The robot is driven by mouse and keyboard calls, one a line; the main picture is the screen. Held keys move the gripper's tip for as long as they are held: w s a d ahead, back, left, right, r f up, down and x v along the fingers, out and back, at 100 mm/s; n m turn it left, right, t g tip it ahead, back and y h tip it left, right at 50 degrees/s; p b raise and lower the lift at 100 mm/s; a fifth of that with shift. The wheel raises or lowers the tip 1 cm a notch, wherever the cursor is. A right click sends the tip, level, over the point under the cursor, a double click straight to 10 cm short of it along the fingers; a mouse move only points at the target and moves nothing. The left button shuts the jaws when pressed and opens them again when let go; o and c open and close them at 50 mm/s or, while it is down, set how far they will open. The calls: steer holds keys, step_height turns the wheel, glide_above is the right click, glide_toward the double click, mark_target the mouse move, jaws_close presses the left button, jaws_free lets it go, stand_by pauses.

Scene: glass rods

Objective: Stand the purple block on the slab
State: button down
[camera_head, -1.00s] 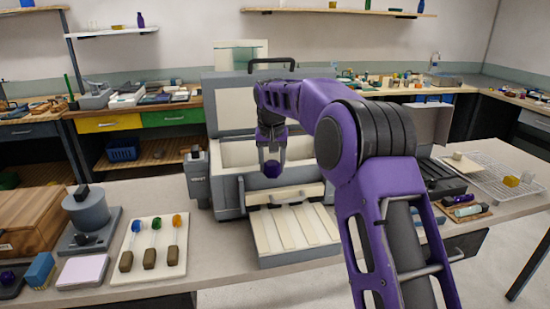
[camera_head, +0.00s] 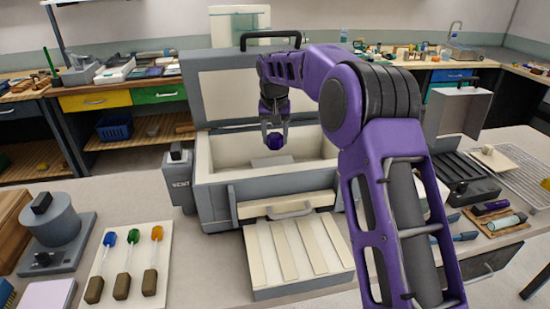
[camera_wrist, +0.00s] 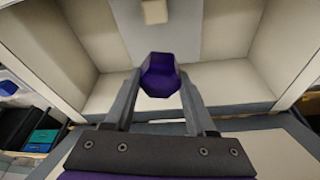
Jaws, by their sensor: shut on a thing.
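The purple block (camera_head: 274,141) is a small dark faceted piece. My gripper (camera_head: 274,139) is shut on it and holds it over the open chamber of the grey kiln-like box (camera_head: 213,190). In the wrist view the purple block (camera_wrist: 160,76) sits between the two fingertips of my gripper (camera_wrist: 159,80). Beyond it lies a flat grey surface, which looks like the slab (camera_wrist: 188,38), inside the pale chamber. A small beige block (camera_wrist: 154,12) shows on that grey surface. The purple block appears above the slab; the exact gap cannot be told.
The box's raised lid (camera_head: 235,98) stands behind the chamber, and pale walls surround the opening. A slatted tray (camera_head: 292,250) is in front. A board (camera_head: 125,262) with several glass rods lies left. A wire rack (camera_head: 525,180) is at right.

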mark_target(275, 139)
step_height(275, 139, down, 7)
steer(key=shift+f, duration=0.15)
stand_by(0.4)
steer(key=shift+f, duration=0.2)
steer(key=shift+c, duration=1.1)
jaws_free()
steer(key=shift+r, duration=0.2)
steer(key=v, duration=1.2)
